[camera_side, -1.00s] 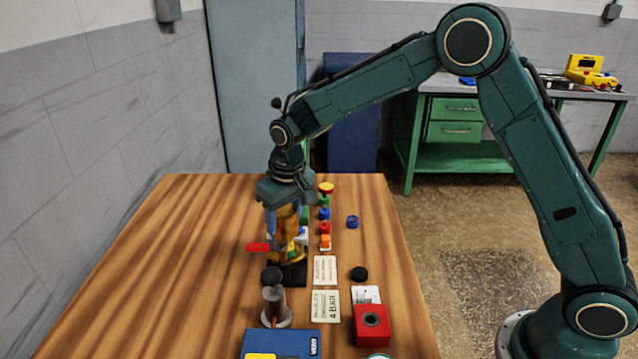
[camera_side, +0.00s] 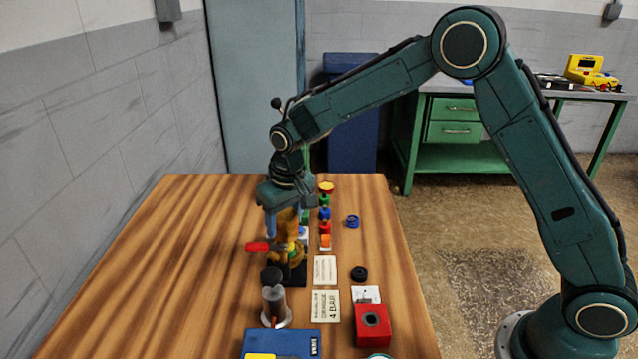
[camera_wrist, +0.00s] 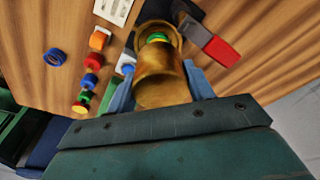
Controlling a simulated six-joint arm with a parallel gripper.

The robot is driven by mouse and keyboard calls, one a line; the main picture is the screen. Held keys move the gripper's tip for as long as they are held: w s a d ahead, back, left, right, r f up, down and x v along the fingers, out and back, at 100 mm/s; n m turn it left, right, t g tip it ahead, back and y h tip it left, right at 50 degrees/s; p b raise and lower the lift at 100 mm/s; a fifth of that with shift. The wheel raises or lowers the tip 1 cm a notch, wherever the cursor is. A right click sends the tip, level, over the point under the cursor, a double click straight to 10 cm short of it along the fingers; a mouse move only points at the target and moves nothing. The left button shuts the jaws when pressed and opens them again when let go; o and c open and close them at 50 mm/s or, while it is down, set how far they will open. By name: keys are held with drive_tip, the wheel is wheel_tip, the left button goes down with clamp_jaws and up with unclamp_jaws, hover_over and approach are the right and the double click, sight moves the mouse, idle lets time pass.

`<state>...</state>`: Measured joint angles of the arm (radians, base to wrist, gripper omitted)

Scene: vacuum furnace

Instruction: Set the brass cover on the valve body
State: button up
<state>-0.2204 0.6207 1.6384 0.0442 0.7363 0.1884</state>
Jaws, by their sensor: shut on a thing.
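The brass cover (camera_wrist: 160,82) is between the two blue fingers of my gripper (camera_wrist: 160,88), which is shut on it. In the side view my gripper (camera_side: 287,228) points down, with the cover (camera_side: 286,222) partly hidden by the fingers. The brass valve body (camera_side: 290,256) stands directly below on a black base, with a red-handled lever (camera_side: 258,247) sticking out to the left. In the wrist view the valve body's brass rim (camera_wrist: 177,42) and a green ring (camera_wrist: 157,37) show beyond the cover's end. I cannot tell whether cover and body touch.
A row of small coloured parts (camera_side: 325,214) and a blue ring (camera_side: 352,222) stand to the right. A metal cylinder (camera_side: 275,304), a red block (camera_side: 372,325) and a blue box (camera_side: 282,343) are nearer the camera. The table's left side is clear.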

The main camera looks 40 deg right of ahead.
sight(285, 237)
drive_tip(key=shift+f, duration=2.45)
idle(1.5)
drive_tip(key=o, duration=1.2)
drive_tip(key=shift+c, duration=0.2)
drive_tip(key=shift+a, duration=0.1)
drive_tip(key=shift+c, duration=0.5)
drive_tip(key=shift+o, duration=0.8)
drive_tip(key=shift+s, duration=0.1)
drive_tip(key=shift+a+r, duration=0.1)
drive_tip(key=shift+o, duration=1)
drive_tip(key=shift+r, duration=1.5)
drive_tip(key=shift+d+r, duration=0.2)
drive_tip(key=shift+r, duration=1.95)
drive_tip(key=shift+r, duration=0.1)
